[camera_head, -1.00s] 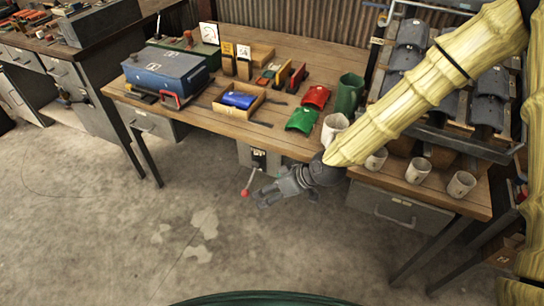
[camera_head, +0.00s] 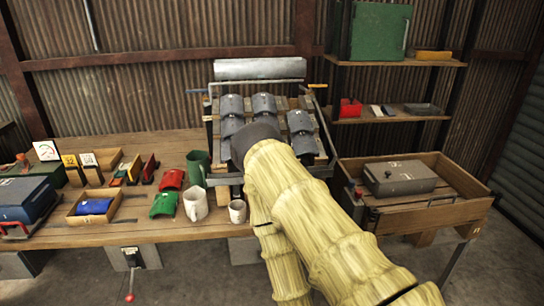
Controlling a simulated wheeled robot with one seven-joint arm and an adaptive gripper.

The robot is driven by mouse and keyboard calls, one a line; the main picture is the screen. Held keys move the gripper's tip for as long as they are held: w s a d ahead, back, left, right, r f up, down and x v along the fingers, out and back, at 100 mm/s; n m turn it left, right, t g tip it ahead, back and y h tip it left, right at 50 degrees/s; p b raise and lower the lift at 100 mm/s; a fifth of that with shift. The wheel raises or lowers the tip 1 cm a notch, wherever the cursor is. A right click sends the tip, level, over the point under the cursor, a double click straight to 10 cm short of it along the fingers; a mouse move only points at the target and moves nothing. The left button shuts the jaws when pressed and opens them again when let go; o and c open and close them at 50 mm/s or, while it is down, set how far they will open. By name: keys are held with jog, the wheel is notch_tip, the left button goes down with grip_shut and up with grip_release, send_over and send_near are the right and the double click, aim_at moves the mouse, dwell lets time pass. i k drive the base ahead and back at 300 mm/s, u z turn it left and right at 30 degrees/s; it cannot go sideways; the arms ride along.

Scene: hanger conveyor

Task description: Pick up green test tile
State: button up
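The green test tile (camera_head: 164,204) is a small curved green piece lying on the wooden workbench (camera_head: 120,236), in front of a similar red tile (camera_head: 172,179). My arm, in a yellow ribbed cover, reaches up from the bottom right to in front of the rack of grey tiles. Its dark end points away from the camera, and my gripper's fingers are hidden behind the arm. The arm's end is well to the right of the green tile.
The tile rack (camera_head: 231,104) is behind my arm. A wooden box with a blue roll (camera_head: 94,206) is to the left. A wooden crate (camera_head: 440,214) holding a grey case stands at right.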

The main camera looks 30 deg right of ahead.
aim_at(167, 202)
jog(key=z, duration=0.25)
jog(key=k, duration=0.15)
jog(key=u, duration=1.05)
jog(key=i, duration=0.9)
jog(key=z, duration=1.95)
